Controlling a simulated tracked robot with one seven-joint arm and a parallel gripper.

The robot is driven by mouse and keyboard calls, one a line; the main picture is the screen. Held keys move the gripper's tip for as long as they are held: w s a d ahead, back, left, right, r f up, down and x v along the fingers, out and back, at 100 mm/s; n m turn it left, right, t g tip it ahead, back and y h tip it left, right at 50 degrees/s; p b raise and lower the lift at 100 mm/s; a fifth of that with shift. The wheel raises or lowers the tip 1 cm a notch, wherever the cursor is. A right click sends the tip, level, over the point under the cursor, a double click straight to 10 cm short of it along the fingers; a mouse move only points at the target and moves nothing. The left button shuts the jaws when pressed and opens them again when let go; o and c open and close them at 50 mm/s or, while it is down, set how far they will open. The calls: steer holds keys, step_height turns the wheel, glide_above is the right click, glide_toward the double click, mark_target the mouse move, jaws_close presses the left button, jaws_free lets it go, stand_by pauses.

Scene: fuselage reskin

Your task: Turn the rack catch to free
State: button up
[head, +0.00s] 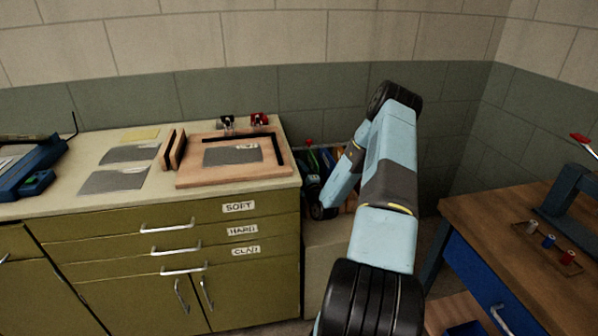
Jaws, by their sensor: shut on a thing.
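A rack (316,160) with several coloured items in it stands in the gap to the right of the olive cabinet. A small red knob (308,142) shows at its upper left; I cannot tell whether it is the rack catch or how it is turned. My arm reaches up and bends back down in front of the rack. Its dark wrist end is low, close to the cabinet's right side. The jaws do not show, so what they hold is hidden. My forearm covers the right part of the rack.
The olive cabinet (150,265) has drawers labelled SOFT, HARD and CLAD. On its top lie grey sheets (115,180) and a wooden board (235,177) with a black edge strip. At the right, a wooden bench (500,250) carries several small spools and a blue tool.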

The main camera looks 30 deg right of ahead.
steer(key=shift+n+g+y, duration=0.35)
steer(key=shift+n+y, duration=0.1)
steer(key=shift+n, duration=0.9)
steer(key=shift+n+g+y, duration=0.35)
steer(key=shift+n+y, duration=0.1)
steer(key=shift+n, duration=0.9)
steer(key=o, duration=1)
steer(key=shift+s, duration=0.1)
steer(key=s, duration=0.4)
steer(key=s+f, duration=0.1)
steer(key=s, duration=0.4)
steer(key=s+f, duration=0.1)
steer(key=s, duration=0.3)
steer(key=shift+s+d, duration=0.25)
steer(key=shift+d, duration=0.15)
